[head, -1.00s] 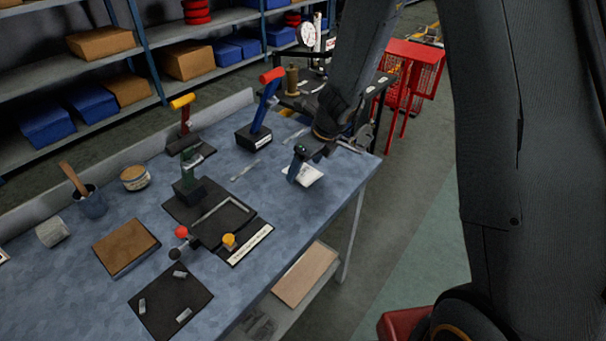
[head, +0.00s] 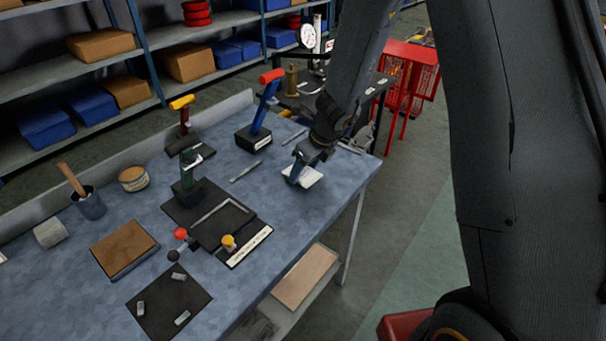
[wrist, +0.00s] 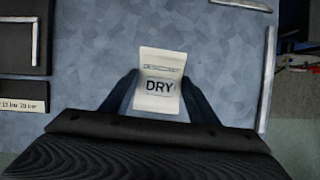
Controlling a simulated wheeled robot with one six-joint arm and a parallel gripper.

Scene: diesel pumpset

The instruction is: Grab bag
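The bag is a small white packet marked "DRY" (wrist: 160,84). It lies on the blue workbench near its right end, and in the head view its white edge (head: 312,178) shows beside my gripper. My gripper (head: 297,180) points down over the bag. In the wrist view my gripper's two fingers (wrist: 160,98) stand apart, one on each side of the bag. The fingers look open, with the bag between them. I cannot tell whether the fingertips touch the bag.
The bench (head: 330,215) is clear around the bag. A metal tool (head: 245,171) lies to the left. A blue lever with a red grip (head: 262,112) stands behind it. A black fixture (head: 215,222) is further left. The bench's right edge is close.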

